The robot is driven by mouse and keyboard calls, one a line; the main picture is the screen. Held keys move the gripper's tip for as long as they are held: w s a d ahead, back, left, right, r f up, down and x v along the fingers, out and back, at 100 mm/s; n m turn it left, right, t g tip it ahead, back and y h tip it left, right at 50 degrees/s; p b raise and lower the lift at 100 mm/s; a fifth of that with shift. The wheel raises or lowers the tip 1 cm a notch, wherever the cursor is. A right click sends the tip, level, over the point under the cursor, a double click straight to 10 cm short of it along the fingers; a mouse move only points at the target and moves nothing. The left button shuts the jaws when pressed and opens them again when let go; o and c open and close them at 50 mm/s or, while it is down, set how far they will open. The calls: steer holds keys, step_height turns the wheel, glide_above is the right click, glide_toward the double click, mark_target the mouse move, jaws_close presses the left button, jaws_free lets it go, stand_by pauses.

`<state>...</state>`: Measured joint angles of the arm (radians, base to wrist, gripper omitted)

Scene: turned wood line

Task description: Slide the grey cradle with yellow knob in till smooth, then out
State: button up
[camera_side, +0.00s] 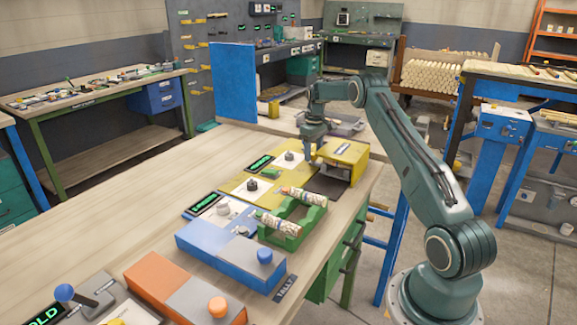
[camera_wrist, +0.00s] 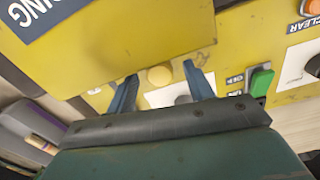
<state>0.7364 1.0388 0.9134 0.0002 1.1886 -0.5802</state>
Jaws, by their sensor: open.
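The yellow knob (camera_wrist: 160,76) shows in the wrist view between the two blue fingers of my gripper (camera_wrist: 160,88). The fingers are apart, one on each side of it; I cannot tell whether either touches it. The grey cradle itself is not clearly seen, hidden by the housing and my gripper. The yellow housing (camera_wrist: 120,35) with a dark label fills the top of the wrist view. In the side view the housing (camera_side: 345,153) stands at the far right of the bench, and my gripper (camera_side: 313,148) is down at its left side.
A green rack (camera_side: 290,232) holds two mottled turned pieces. A blue unit (camera_side: 215,250) and an orange unit (camera_side: 160,280) with grey sliding parts stand nearer. A green switch (camera_wrist: 261,80) is close right of my fingers. The bench's left side (camera_side: 120,225) is clear.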

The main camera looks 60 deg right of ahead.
steer(key=shift+c, duration=0.4)
jaws_close()
steer(key=shift+a, duration=5.8)
jaws_free()
steer(key=shift+a, duration=0.1)
steer(key=shift+o, duration=0.4)
steer(key=shift+r, duration=0.1)
